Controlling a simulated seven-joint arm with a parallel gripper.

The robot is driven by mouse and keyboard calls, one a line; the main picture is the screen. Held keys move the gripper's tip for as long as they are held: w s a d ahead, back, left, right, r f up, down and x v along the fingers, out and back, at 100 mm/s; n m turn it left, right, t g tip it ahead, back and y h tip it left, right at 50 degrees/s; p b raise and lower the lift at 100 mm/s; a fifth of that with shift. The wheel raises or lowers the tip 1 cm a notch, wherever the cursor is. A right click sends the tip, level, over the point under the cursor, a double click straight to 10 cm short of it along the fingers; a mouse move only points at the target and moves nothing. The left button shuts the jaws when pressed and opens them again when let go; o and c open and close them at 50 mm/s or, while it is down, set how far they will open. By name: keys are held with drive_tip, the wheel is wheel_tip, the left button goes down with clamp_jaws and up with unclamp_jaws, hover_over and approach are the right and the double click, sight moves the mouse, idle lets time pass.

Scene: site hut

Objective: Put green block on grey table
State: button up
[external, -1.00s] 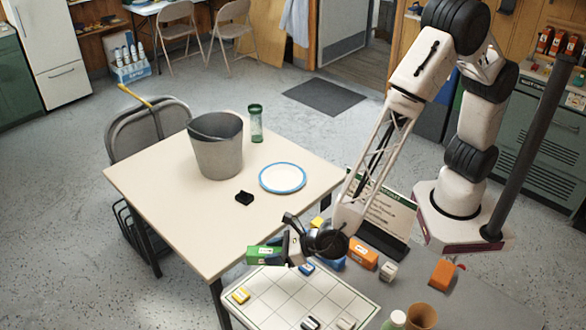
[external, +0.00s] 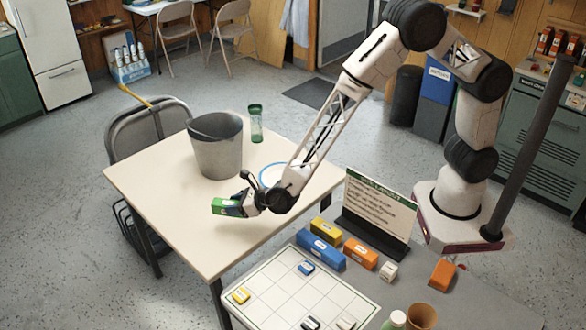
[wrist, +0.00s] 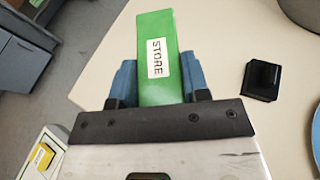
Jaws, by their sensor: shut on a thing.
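The green block (external: 224,207), labelled "STORE" in the wrist view (wrist: 155,40), is held in my gripper (external: 244,203). The blue fingers (wrist: 157,85) are shut on its two sides and it sticks out ahead of them. The block hangs over the front part of the cream table (external: 150,185), apparently a little above the top. A grey table (external: 405,285) stands nearer the camera, partly covered by a white gridded board.
On the cream table are a grey bucket (external: 218,150), a green-topped bottle (external: 256,122), a plate partly hidden by my arm, and a small black holder (wrist: 262,80). The grey table holds the gridded board (external: 275,285), blue (external: 321,249), yellow and orange blocks, and a standing sign (external: 378,212).

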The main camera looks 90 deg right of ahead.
drive_tip(key=w+d+f+h, duration=0.1)
drive_tip(key=w+d, duration=0.3)
drive_tip(key=d, duration=1.1)
drive_tip(key=shift+w+d+f+m+g, duration=0.15)
drive_tip(key=shift+m+g, duration=0.15)
drive_tip(key=shift+m, duration=0.1)
idle(1.9)
drive_tip(key=s+a+r+n+y, duration=0.1)
drive_tip(key=s+a, duration=0.2)
drive_tip(key=a, duration=0.6)
drive_tip(key=s+a+r, duration=0.1)
drive_tip(key=s+a, duration=0.3)
drive_tip(key=a, duration=0.5)
drive_tip(key=s+a+r+n+y, duration=0.1)
drive_tip(key=s+a, duration=0.2)
drive_tip(key=a, duration=0.6)
drive_tip(key=s+a+r+n+y, duration=0.1)
drive_tip(key=s+a, duration=1.6)
drive_tip(key=a, duration=0.1)
drive_tip(key=shift+a+r+t+y, duration=0.15)
drive_tip(key=shift+a+t+y, duration=0.1)
drive_tip(key=shift+t+y, duration=0.15)
